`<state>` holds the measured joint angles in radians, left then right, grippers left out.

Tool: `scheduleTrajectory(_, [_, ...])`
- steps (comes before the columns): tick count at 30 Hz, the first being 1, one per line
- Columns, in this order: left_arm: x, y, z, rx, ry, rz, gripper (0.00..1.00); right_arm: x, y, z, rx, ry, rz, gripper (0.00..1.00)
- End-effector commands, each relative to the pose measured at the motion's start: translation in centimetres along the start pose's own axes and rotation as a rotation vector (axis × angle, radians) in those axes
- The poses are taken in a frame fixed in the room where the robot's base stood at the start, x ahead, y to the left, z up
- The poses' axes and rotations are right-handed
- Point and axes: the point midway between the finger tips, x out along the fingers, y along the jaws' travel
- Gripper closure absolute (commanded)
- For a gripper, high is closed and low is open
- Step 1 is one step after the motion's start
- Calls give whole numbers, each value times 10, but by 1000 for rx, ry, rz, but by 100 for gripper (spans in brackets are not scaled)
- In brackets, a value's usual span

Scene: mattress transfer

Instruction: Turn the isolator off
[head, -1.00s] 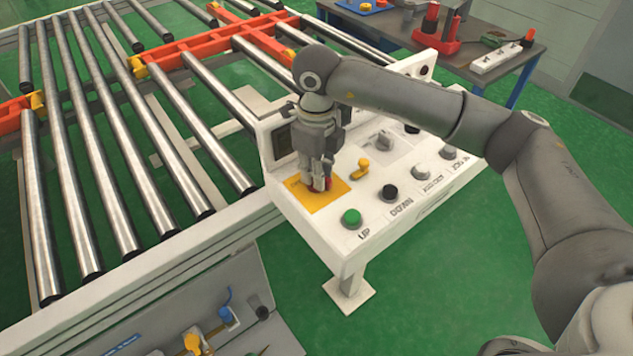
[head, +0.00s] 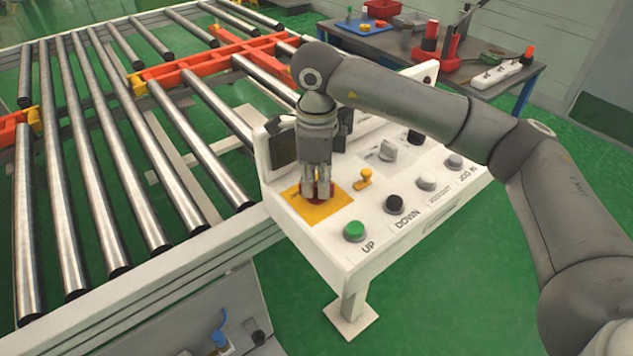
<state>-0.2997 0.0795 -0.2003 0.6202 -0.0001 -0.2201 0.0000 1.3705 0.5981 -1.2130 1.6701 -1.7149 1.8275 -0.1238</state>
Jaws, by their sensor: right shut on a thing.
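The white control panel (head: 350,245) stands at the end of the roller conveyor. My right gripper (head: 318,195) points down over the yellow plate (head: 331,210) at the panel's left. Its fingers are shut on a red knob (head: 320,202), of which only a little red shows at the fingertips. A grey rotary switch (head: 387,151) on a pale plate sits further right on the panel. I cannot read a label that tells which of these is the isolator. My left gripper is not in view.
Beside the gripper are a small yellow switch (head: 364,179), a green UP button (head: 354,230) and a black DOWN button (head: 394,203). Steel rollers (head: 150,190) fill the left. A workbench (head: 400,45) with tools stands at the back right. Green floor is open in front.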

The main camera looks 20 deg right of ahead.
Motion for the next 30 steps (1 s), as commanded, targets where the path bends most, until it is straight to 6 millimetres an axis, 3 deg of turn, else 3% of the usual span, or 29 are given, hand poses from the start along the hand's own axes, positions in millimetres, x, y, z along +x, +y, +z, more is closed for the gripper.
scheduleTrajectory(8, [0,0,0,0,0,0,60,-2,-1,1,-3,-3,-4,100])
scheduleTrajectory(9, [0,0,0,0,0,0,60,-2,-1,1,-4,-3,-4,81])
scheduleTrajectory(13, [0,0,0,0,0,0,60,-1,0,0,-3,-2,-3,64])
scheduleTrajectory(23, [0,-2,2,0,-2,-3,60,-2,0,0,-1,-1,-2,64])
scheduleTrajectory(30, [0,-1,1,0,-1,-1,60,-35,-1,1,-2,-4,-6,64])
